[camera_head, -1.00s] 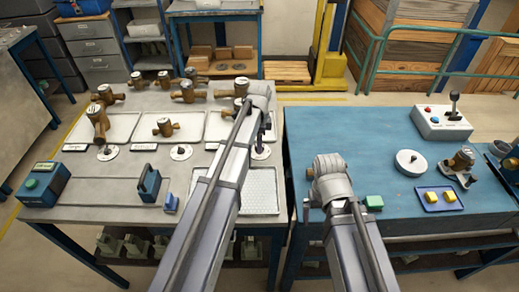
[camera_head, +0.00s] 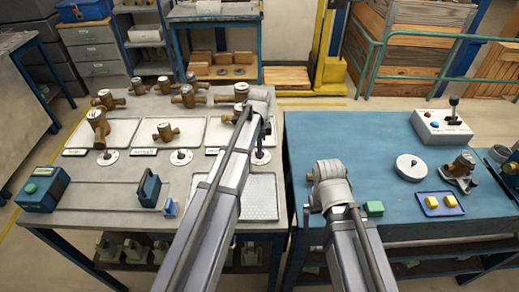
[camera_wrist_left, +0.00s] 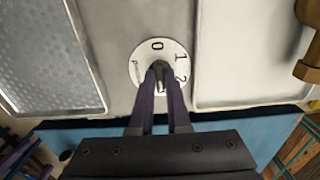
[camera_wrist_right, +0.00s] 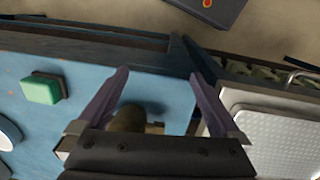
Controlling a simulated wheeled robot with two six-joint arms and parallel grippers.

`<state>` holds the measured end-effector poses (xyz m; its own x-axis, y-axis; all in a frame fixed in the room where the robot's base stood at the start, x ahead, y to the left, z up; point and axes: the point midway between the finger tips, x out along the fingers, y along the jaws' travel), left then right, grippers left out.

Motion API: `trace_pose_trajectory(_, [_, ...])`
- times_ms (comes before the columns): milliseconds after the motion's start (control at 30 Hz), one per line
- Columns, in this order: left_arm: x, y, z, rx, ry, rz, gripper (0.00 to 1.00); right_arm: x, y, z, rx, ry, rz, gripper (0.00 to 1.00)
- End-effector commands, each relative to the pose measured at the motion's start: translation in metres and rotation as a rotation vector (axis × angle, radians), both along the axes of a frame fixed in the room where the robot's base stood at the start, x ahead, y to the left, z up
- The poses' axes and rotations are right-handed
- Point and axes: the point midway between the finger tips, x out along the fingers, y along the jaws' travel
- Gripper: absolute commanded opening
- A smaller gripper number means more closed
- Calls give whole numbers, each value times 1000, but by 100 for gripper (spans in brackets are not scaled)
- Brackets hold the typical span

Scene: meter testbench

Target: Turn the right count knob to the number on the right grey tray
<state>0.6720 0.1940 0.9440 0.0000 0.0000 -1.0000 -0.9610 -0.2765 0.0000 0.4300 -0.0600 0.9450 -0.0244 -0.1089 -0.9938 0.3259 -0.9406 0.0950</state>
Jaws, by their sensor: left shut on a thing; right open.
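The right count knob (camera_wrist_left: 161,73) stands on a round white dial (camera_wrist_left: 139,65) marked 0, 1 and 2. My left gripper (camera_wrist_left: 161,82) is shut on the knob from above; exactly where its pointer aims is unclear. The dial also shows in the head view (camera_head: 262,158), partly behind my left gripper (camera_head: 266,136). The right grey tray (camera_wrist_left: 235,65) lies beside the dial and bears a brass meter (camera_wrist_left: 309,45); my left arm hides part of that tray in the head view. My right gripper (camera_wrist_right: 158,92) is open above the blue table.
A brown thing (camera_wrist_right: 128,119) lies under my right gripper. A green block (camera_head: 374,208), a yellow-block tray (camera_head: 428,210) and a joystick box (camera_head: 442,128) are on the blue table. Two other dials (camera_head: 108,157) (camera_head: 181,157) sit left. A perforated tray (camera_wrist_left: 50,55) lies beside the knob.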

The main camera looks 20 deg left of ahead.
Motion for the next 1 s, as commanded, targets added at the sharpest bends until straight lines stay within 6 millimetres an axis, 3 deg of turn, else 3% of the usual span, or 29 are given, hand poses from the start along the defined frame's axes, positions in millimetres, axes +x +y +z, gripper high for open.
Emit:
trace_pose_trajectory(467, [0,0,0,0,0,116,0,0,0,0,0,0,0,100])
trace_pose_trajectory(1000, [0,0,0,0,0,609,0,0,0,0,0,0,0,100])
